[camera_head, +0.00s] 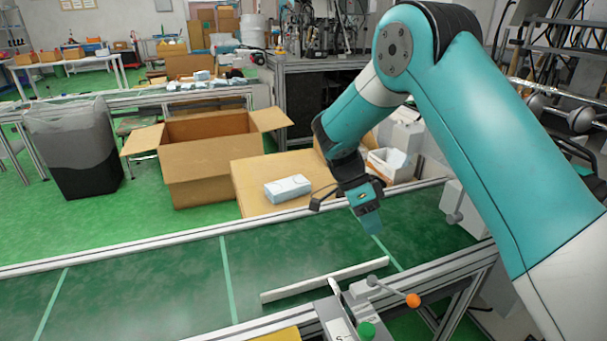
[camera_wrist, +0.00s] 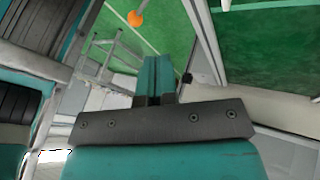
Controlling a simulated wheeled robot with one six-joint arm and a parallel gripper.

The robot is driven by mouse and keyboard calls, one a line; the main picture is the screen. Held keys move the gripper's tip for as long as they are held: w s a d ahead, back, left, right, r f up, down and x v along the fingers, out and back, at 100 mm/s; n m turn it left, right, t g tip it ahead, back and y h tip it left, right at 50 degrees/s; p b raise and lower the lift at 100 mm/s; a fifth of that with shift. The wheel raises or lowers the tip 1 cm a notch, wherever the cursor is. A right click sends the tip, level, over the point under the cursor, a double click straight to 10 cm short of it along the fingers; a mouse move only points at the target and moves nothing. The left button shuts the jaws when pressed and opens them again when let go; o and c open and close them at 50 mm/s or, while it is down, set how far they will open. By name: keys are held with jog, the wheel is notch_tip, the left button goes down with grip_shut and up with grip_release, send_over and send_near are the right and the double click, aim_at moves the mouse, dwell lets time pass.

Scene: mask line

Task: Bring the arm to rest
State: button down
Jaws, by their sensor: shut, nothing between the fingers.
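My gripper (camera_head: 370,219) hangs at the end of my teal arm, above the right part of the green conveyor belt (camera_head: 150,290) in the head view. Its teal fingers point down and are together, with nothing between them. In the wrist view my gripper (camera_wrist: 158,62) shows its two fingers side by side and shut. The fingertips appear apart from the belt. My arm is bent, with its elbow raised at the upper right.
A white guide bar (camera_head: 325,279) lies across the belt below my gripper. A lever with an orange knob (camera_head: 413,300) stands at the belt's near edge. Behind the belt are an open cardboard box (camera_head: 210,165) and a white box (camera_head: 288,189) on another carton (camera_head: 250,170).

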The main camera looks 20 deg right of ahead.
jog(key=s+a+r+n+t+y, duration=0.35)
jog(key=s+a+r+n, duration=0.45)
jog(key=r+n, duration=0.45)
jog(key=s+a+r+n+t+y, duration=0.15)
jog(key=s+a+n, duration=0.25)
jog(key=s+n, duration=0.4)
jog(key=s+a+r+n+t+y, duration=0.1)
jog(key=s+a+r+n+y, duration=0.2)
jog(key=s+n, duration=0.5)
notch_tip(320, 180, up, 12)
jog(key=a+p, duration=0.1)
jog(key=p, duration=1.1)
jog(key=shift+w+r+h+p, duration=0.15)
jog(key=shift+w+h+p, duration=0.15)
jog(key=shift+w+p, duration=0.15)
jog(key=shift+a+m, duration=0.1)
jog(key=shift+m, duration=0.15)
